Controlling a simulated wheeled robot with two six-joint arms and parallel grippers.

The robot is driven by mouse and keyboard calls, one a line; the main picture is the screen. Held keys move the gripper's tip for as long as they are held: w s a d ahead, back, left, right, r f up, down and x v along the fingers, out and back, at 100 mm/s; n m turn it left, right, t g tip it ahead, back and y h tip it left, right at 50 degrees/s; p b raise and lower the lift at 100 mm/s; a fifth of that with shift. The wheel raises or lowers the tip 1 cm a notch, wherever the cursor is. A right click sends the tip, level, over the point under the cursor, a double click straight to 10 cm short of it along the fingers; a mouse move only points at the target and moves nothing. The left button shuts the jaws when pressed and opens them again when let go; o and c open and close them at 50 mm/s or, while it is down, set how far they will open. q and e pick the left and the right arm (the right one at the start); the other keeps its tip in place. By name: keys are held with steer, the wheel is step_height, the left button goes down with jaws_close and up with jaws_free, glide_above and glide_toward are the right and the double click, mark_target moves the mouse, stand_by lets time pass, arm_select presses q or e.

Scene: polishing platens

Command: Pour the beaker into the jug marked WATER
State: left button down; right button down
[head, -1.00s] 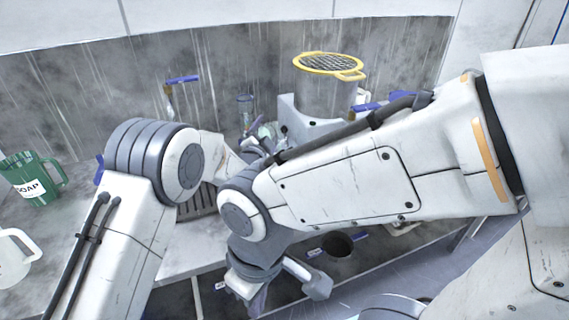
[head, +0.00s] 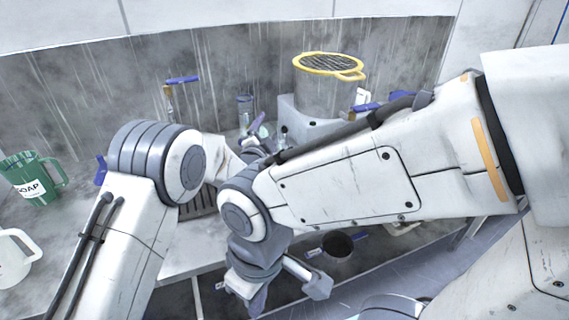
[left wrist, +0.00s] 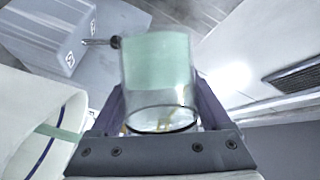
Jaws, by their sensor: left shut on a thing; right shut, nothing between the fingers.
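A clear glass beaker (left wrist: 158,75) with a pale green band or contents sits between the fingers of my left gripper (left wrist: 160,105) in the left wrist view. In the head view my left gripper (head: 262,132) is near the back of the bench, partly hidden by my arms, with the beaker (head: 257,129) tilted in it. A white jug (head: 14,262) stands at the left edge; no WATER mark is readable on it. A green jug (head: 32,182) reads SOAP. My right gripper (head: 258,300) is low in front of the bench, shut and empty.
A grey cylinder (head: 318,95) with a yellow-rimmed mesh (head: 328,65) on top stands at the back. A blue-handled tap (head: 182,81) is left of it. A white round vessel (left wrist: 35,120) lies close left of the beaker in the wrist view. A dark pot (head: 338,246) is below the bench.

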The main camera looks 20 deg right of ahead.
mark_target(279, 127)
arm_select(q)
steer(key=shift+s+d+r+m+h, duration=0.15)
steer(key=shift+r+m+h, duration=0.35)
steer(key=shift+m, duration=0.4)
stand_by(0.6)
steer(key=shift+s+d+r+m+t+b, duration=0.25)
steer(key=shift+s+m+b, duration=0.15)
steer(key=shift+b, duration=0.3)
steer(key=shift+s+d+r+m+t+b, duration=0.1)
steer(key=shift+s+r+m+t+b, duration=0.15)
steer(key=shift+m+b, duration=0.35)
steer(key=shift+s+d+r+m+h+b, duration=0.1)
steer(key=shift+r+m+h+b, duration=0.1)
steer(key=shift+m+h+b, duration=0.4)
steer(key=shift+s+d+r+m+h+b, duration=0.1)
steer(key=shift+r+m+h+b, duration=0.15)
steer(key=shift+b, duration=0.65)
steer(key=shift+f+b, duration=0.25)
steer(key=shift+b, duration=0.1)
steer(key=shift+s+m, duration=0.1)
steer(key=shift+m, duration=0.25)
steer(key=shift+s+d+f+m+h+b, duration=0.1)
steer(key=shift+f+m+h+b, duration=0.2)
steer(key=shift+b, duration=0.55)
steer(key=shift+s+m+h+b, duration=0.1)
steer(key=shift+m+b, duration=0.3)
steer(key=shift+b, duration=0.4)
